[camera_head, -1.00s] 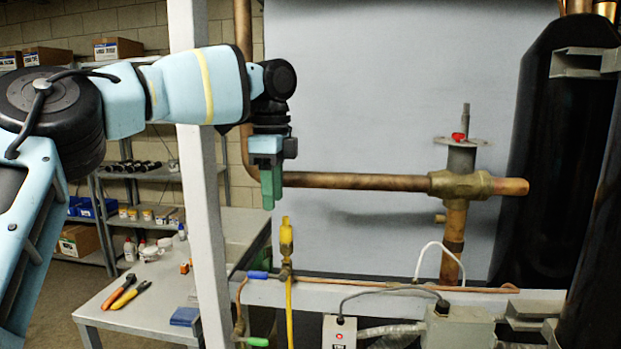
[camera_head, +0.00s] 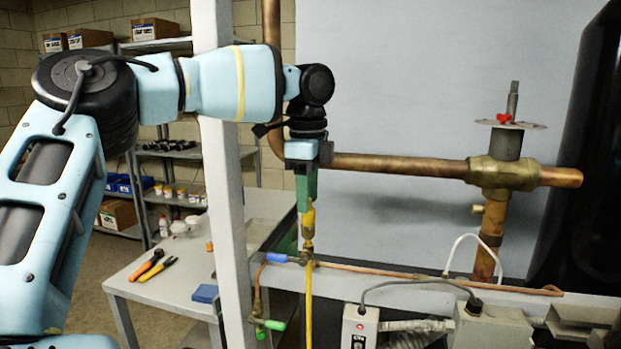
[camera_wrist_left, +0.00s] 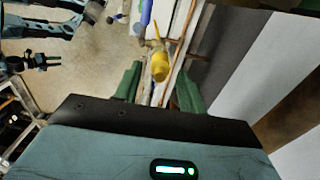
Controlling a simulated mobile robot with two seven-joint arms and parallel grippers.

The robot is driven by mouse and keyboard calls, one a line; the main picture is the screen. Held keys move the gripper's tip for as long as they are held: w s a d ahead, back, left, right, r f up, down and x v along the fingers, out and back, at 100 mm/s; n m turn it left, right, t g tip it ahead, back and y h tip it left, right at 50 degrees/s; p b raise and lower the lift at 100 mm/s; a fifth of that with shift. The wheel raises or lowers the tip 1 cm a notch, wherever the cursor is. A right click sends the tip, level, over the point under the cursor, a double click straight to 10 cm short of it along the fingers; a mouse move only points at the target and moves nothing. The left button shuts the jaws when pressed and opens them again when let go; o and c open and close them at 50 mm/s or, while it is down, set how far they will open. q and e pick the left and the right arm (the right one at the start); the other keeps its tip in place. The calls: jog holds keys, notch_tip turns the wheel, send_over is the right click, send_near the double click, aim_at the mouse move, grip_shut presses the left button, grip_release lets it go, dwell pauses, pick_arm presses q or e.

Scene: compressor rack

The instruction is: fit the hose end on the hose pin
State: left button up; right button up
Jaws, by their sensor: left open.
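The yellow hose end (camera_head: 308,222) stands upright beside the white rail, with the yellow hose (camera_head: 308,300) running down below it. My left gripper (camera_head: 306,203) points down at its top, and its green fingers partly hide the hose end in the head view. In the left wrist view, the hose end (camera_wrist_left: 160,66) lies between the two spread green fingers (camera_wrist_left: 159,74), with gaps on both sides. The gripper is open and holds nothing. I cannot tell for sure which part is the hose pin; a short brass stub (camera_head: 477,209) sticks out from the vertical copper pipe. My right gripper is not in view.
A white post (camera_head: 222,150) stands left of the gripper, behind the arm. A copper pipe (camera_head: 400,165) with a brass valve (camera_head: 500,173) runs behind. A blue-handled valve (camera_head: 277,257) sits close by the hose. A workbench (camera_head: 185,285) carries orange-handled tools.

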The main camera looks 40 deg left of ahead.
pick_arm(q)
jog(key=shift+f+b, duration=0.3)
jog(key=shift+f, duration=1.4)
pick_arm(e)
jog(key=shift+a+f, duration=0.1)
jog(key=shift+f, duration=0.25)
pick_arm(q)
grip_shut()
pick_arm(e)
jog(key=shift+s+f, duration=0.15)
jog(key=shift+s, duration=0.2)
pick_arm(q)
jog(key=shift+r, duration=0.1)
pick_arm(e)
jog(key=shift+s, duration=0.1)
pick_arm(q)
jog(key=shift+r, duration=0.1)
